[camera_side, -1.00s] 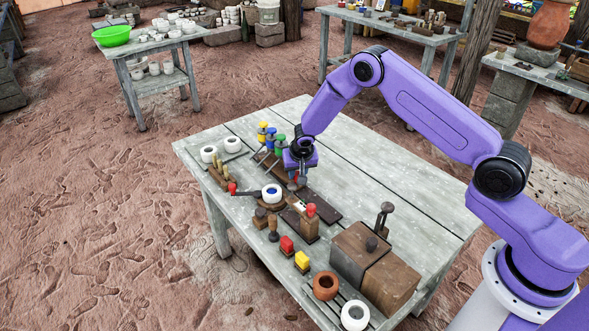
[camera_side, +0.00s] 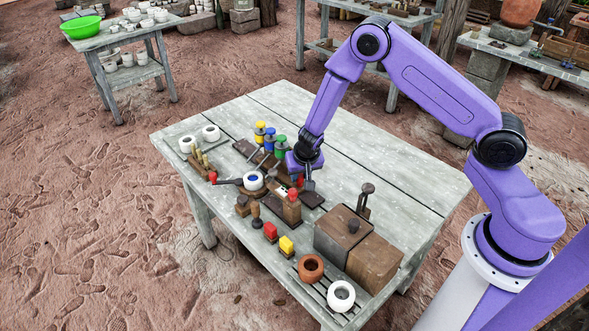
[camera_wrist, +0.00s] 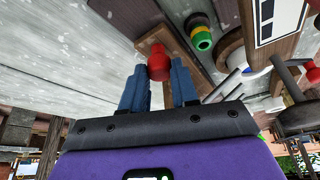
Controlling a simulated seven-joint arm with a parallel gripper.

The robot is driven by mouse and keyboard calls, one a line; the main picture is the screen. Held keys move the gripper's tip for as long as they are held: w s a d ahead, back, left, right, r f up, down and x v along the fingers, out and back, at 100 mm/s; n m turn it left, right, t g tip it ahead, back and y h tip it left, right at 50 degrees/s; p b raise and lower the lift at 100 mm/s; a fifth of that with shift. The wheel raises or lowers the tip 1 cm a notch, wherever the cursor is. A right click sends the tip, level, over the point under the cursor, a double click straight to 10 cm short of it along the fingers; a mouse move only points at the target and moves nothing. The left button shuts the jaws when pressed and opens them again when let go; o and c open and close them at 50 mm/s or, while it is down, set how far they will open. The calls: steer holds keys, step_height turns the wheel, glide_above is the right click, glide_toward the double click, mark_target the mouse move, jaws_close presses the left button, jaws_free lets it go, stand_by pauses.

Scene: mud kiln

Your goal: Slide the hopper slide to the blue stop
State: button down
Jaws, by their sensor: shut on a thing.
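A wooden hopper slide (camera_wrist: 150,38) with a red knob (camera_wrist: 158,64) shows in the wrist view. My gripper (camera_wrist: 159,72) is shut on the red knob, one blue-grey finger on each side. In the side view my gripper (camera_side: 306,180) is low over the right end of a dark rail (camera_side: 312,199), hiding most of the slide.
A brown box (camera_side: 343,232) with an upright lever (camera_side: 365,198) is to the right. The table's back right (camera_side: 385,150) is clear.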

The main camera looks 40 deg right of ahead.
steer(key=shift+s, duration=0.55)
steer(key=c, duration=0.8)
jaws_free()
steer(key=shift+c, duration=0.2)
steer(key=v, duration=1.7)
steer(key=shift+r, duration=0.2)
steer(key=shift+s, duration=0.15)
